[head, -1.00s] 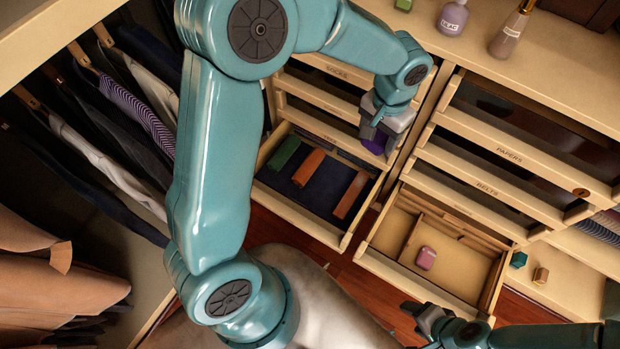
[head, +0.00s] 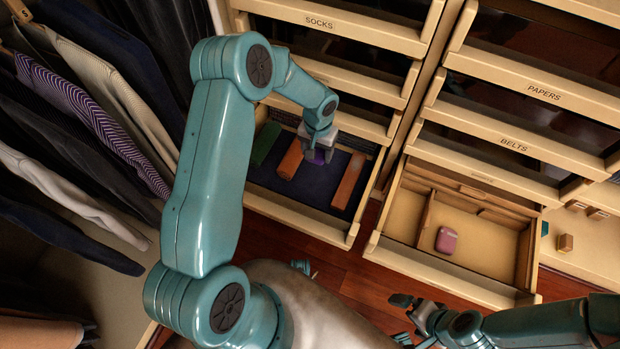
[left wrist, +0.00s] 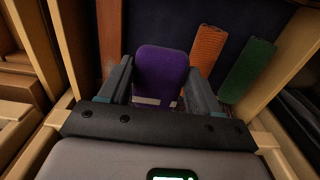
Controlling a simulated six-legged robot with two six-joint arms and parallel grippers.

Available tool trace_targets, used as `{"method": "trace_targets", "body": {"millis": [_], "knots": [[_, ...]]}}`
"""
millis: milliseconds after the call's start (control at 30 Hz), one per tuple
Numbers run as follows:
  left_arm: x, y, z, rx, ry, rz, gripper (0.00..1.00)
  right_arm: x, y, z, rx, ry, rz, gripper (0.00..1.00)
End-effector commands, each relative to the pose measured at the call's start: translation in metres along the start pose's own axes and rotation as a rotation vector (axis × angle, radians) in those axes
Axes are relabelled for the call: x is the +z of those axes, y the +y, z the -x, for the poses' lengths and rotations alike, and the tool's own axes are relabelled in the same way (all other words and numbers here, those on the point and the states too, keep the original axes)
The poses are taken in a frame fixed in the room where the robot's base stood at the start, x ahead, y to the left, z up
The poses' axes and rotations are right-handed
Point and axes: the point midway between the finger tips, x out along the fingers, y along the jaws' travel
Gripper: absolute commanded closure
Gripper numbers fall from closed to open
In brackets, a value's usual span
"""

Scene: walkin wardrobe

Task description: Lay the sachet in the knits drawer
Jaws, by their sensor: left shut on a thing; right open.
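The purple sachet (left wrist: 162,75) is between the fingers of my left gripper (left wrist: 160,95), which is shut on it. In the head view the sachet (head: 318,157) shows only in part below my left gripper (head: 319,150), over the open drawer (head: 292,217) with a dark blue bottom. Rolled knits lie in that drawer: a green one (head: 264,144), an orange one (head: 289,160) and a brown-orange one (head: 348,181). Whether the sachet touches the drawer bottom I cannot tell. My right gripper (head: 412,308) is open and empty, low in front of the right drawer.
An open divided drawer (head: 478,247) to the right holds a pink item (head: 446,240). Drawers marked SOCKS (head: 319,22), PAPERS (head: 544,92) and BELTS (head: 513,143) are above. Hanging clothes (head: 80,110) fill the left side. Between the rolls there is bare drawer bottom.

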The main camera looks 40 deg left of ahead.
Motion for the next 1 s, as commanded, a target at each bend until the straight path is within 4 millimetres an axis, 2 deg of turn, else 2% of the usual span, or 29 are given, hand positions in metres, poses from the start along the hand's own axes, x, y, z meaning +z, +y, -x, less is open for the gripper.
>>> {"method": "trace_targets", "body": {"millis": [33,100,333,633,800,1000], "knots": [[0.002,0.001,-0.021,0.001,-0.006,0.0,0.66,0.0,0.003,-0.007,0.0,0.0,0.0,0.0],[0.002,0.0,-0.042,0.0,-0.006,0.0,0.66,0.0,0.004,-0.012,0.0,0.0,0.0,0.0],[0.001,-0.001,-0.102,0.0,-0.003,-0.001,0.66,0.0,0.009,-0.024,0.0,0.0,0.0,0.0],[0.001,-0.003,-0.131,0.0,-0.001,-0.001,0.66,0.0,0.011,-0.03,0.0,0.0,0.0,0.0],[0.002,-0.003,-0.16,0.0,-0.003,-0.001,0.66,-0.001,0.014,-0.038,0.0,0.0,0.0,0.0],[0.001,-0.003,-0.163,0.0,-0.001,-0.001,0.71,-0.001,0.013,-0.037,0.0,0.0,0.0,0.0]]}}
